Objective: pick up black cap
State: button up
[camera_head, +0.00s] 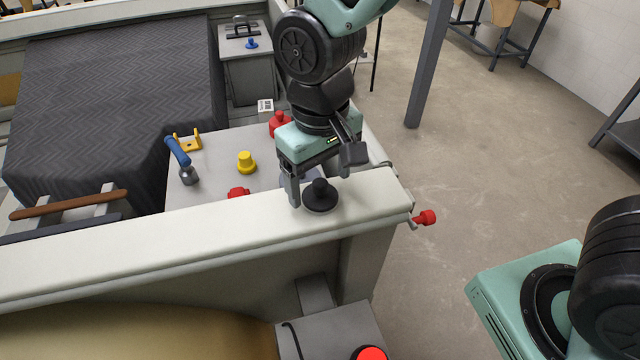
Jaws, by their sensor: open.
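The black cap (320,196) is a dark disc with a raised knob. It sits on the cream top of a wall-like ledge (150,234), near the ledge's right end. My gripper (306,190) is open and points down at the cap from behind. Its left finger stands just left of the cap, and its other finger shows behind the cap's upper side. Whether either finger touches the cap cannot be told.
Behind the ledge, a light table holds a yellow knob (246,162), red pieces (279,123), a blue-handled tool (178,154) and a yellow bracket (188,139). A red-ended handle (426,217) sticks out at the ledge's right end. A grey post (429,65) stands on open floor.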

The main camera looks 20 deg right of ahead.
jog(key=shift+f, duration=0.8)
jog(key=c, duration=1.1)
jog(key=shift+o, duration=0.2)
